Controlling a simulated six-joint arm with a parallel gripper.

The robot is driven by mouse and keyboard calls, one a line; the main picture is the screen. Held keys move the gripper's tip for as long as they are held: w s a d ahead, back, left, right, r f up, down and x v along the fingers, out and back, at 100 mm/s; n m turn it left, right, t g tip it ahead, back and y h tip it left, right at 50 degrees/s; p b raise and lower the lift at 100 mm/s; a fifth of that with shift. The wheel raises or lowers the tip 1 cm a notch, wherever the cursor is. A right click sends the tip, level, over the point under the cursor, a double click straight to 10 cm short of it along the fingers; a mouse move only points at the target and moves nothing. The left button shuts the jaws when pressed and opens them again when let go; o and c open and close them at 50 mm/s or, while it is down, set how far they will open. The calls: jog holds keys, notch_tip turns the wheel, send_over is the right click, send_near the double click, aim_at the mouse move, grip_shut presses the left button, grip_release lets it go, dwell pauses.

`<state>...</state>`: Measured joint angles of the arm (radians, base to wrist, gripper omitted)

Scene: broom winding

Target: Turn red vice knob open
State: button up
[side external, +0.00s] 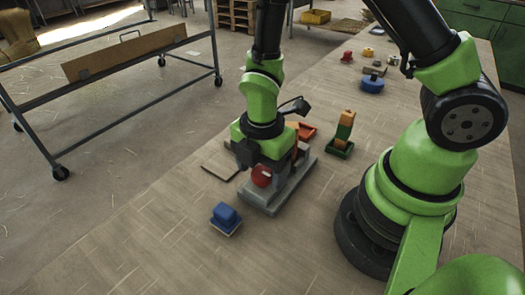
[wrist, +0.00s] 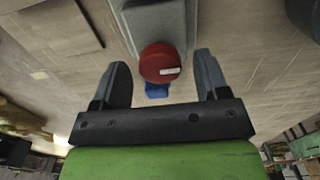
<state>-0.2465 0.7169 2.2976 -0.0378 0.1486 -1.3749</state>
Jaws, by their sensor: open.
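The red vice knob (side external: 262,176) is on the near end of the grey vice (side external: 283,193) on the table in the side external view. In the wrist view the round red knob (wrist: 161,63) has a pale bar mark on its face and sits at the end of the grey vice body (wrist: 158,22). My gripper (wrist: 168,80) is open, with one dark finger on each side of the knob in the picture and gaps between. In the side external view my gripper (side external: 255,162) is right at the knob and hides part of the vice. Contact cannot be told.
A blue block piece (side external: 226,217) stands on the table left of the vice. A flat brown board (side external: 220,160) lies behind it. A stacked green and orange piece (side external: 343,135) stands to the right. Small knobs and a blue disc (side external: 371,84) are farther back.

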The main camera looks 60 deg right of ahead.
aim_at(262, 172)
notch_tip(262, 172, up, 10)
jog(key=shift+f, duration=0.25)
dwell(0.3)
